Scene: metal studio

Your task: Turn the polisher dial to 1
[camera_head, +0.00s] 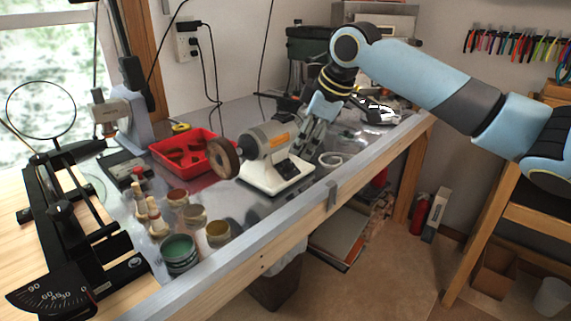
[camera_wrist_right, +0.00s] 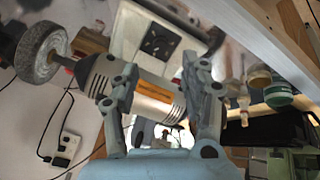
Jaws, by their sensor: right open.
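The polisher (camera_head: 268,138) stands on the metal-topped bench, a grey motor on a white base (camera_head: 262,182) with a round brown wheel (camera_head: 222,158) at its left end. A dark dial panel (camera_head: 287,169) shows on the base; its number cannot be read. In the wrist view the polisher motor (camera_wrist_right: 152,88) lies behind my fingers, and the black dial panel (camera_wrist_right: 158,42) on the white base shows between and beyond the fingertips. My right gripper (camera_head: 308,140) is open and empty, close beside the motor's right end; contact cannot be told. My left gripper is not in view.
A red tray (camera_head: 185,150) sits behind the wheel. Several jars, including a green one (camera_head: 179,253), stand at the front left. A coil of white cord (camera_head: 330,160) lies right of the base. The bench's front edge (camera_head: 300,207) is near.

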